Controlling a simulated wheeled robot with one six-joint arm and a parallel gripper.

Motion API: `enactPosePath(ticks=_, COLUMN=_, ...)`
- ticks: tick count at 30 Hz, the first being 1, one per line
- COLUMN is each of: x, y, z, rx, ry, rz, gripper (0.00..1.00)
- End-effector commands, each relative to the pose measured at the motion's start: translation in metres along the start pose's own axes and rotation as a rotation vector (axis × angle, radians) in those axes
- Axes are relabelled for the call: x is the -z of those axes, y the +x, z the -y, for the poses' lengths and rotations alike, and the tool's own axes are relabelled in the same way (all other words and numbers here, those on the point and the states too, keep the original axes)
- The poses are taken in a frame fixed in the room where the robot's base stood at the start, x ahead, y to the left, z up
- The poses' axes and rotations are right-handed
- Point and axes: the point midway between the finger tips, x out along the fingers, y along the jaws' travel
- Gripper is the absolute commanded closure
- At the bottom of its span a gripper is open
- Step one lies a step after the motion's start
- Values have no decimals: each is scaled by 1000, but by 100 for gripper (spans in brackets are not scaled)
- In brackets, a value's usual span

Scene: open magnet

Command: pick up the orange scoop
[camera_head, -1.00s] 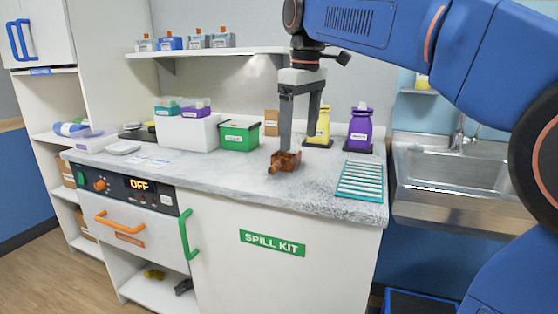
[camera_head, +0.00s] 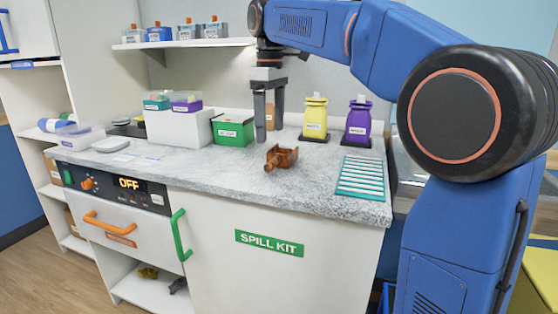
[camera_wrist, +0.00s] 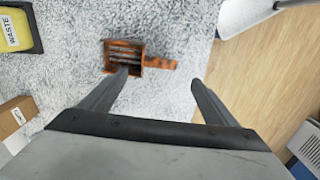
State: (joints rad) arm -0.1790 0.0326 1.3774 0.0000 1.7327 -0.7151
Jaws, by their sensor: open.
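My gripper (camera_head: 269,120) hangs fingers down above the counter, behind and slightly left of the scoop in the head view. In the wrist view my gripper (camera_wrist: 160,77) has its two fingers wide apart with nothing held between them. The left fingertip overlaps the scoop's near edge in the picture; I cannot tell any contact.
A green box (camera_head: 233,130) is at left, a teal slatted rack (camera_head: 362,177) at right. A shelf (camera_head: 185,43) hangs above.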

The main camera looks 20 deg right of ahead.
Motion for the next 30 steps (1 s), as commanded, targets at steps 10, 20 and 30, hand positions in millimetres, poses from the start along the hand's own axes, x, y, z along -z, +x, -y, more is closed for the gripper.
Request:
enactPosePath(ticks=10, x=0, y=43, z=0, rx=0, ry=0, rz=0, gripper=18)
enactPosePath(ticks=20, x=-4, y=75, z=-1, rx=1, ry=1, rz=1, gripper=18)
enactPosePath(ticks=30, x=-3, y=98, z=-1, rx=-1, ry=0, rz=0, gripper=18)
